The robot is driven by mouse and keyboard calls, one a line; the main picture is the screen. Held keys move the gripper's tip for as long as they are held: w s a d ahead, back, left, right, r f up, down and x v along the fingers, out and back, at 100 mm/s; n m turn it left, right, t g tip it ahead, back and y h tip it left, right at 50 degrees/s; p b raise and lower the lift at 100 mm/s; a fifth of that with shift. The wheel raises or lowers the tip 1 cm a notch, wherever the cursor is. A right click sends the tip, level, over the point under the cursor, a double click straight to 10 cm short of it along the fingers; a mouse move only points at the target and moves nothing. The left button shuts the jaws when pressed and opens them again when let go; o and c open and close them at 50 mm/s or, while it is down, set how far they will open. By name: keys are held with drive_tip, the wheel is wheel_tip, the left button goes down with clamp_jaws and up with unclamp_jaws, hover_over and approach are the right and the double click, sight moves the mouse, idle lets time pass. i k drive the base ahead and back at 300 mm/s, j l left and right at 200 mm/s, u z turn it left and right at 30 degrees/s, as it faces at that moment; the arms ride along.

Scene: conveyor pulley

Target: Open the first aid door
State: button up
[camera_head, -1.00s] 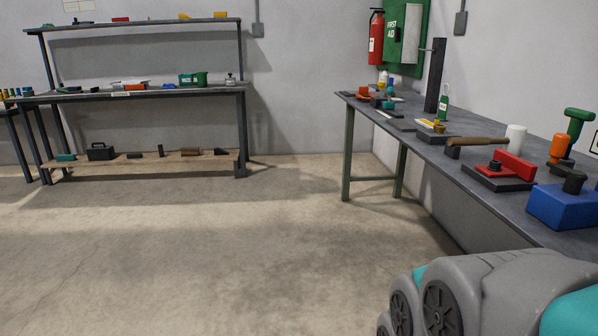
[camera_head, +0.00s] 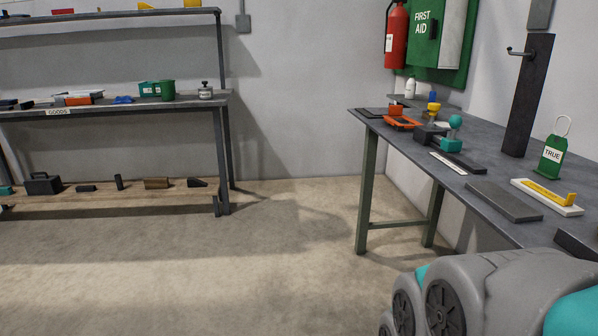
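The first aid cabinet is a green wall box on the right wall, above the far end of the workbench. Its green door (camera_head: 422,45) carries white FIRST AID lettering and looks closed. A pale grey side (camera_head: 453,35) shows to the right of the lettering. The cabinet's top is cut off by the picture edge. A small dark mark, perhaps a handle, shows near the door's right edge. My gripper is not in view. Only a grey and teal part of my own body shows at the lower right, well away from the cabinet.
A workbench (camera_head: 505,190) with tools runs along the right wall below the cabinet. A red fire extinguisher (camera_head: 396,40) hangs left of the cabinet. A dark post (camera_head: 527,100) with a hook stands on the bench. A shelf rack (camera_head: 180,107) stands at left. The middle floor is clear.

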sight(427, 16)
drive_tip(key=i, duration=2.15)
drive_tip(key=i+z, duration=0.15)
drive_tip(key=i, duration=0.35)
drive_tip(key=i+j+z, duration=0.1)
drive_tip(key=i, duration=0.35)
drive_tip(key=i+j+z, duration=0.15)
drive_tip(key=i, duration=0.3)
drive_tip(key=i+j+z, duration=0.15)
drive_tip(key=i, duration=0.35)
drive_tip(key=j, duration=0.05)
